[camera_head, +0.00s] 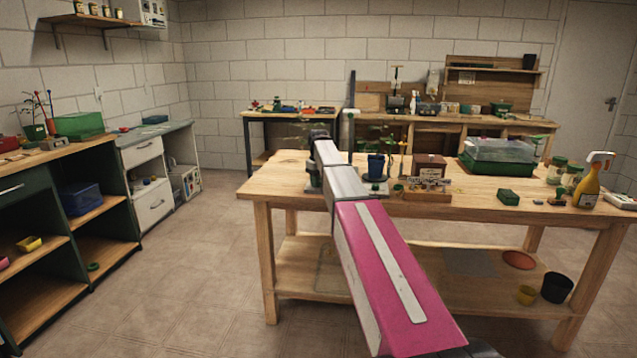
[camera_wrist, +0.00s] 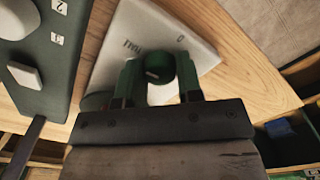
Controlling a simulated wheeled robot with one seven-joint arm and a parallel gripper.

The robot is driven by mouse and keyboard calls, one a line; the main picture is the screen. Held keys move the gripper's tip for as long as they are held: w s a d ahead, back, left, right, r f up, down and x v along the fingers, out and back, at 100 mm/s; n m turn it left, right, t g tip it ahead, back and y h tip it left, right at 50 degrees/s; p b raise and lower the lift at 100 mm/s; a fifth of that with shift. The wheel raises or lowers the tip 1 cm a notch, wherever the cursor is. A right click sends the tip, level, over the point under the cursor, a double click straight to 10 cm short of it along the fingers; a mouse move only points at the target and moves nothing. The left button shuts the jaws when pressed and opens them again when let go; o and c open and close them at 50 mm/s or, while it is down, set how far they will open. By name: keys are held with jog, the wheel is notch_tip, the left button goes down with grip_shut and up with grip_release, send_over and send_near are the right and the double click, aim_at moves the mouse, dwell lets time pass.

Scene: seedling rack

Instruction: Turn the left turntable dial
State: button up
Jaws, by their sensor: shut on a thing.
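My gripper (camera_wrist: 158,80) is shut on a dark green dial (camera_wrist: 163,67) in the wrist view, one finger on each side of it. The dial sits on a pale, wedge-like base (camera_wrist: 195,32) with small printed lettering, which stands on the wooden table (camera_wrist: 240,85). In the head view my arm reaches over the left end of this table (camera_head: 265,186) and hides the dial and most of what is around it.
A dark green box (camera_wrist: 50,50) with numbered labels and pale switches stands close left of my gripper in the wrist view. In the head view, a blue pot (camera_head: 375,167), a brown box (camera_head: 430,166) and a covered green tray (camera_head: 497,165) stand to the right.

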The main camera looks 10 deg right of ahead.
jog(key=o, duration=0.9)
notch_tip(320, 180, up, 11)
jog(key=shift+f, duration=0.1)
dwell(0.3)
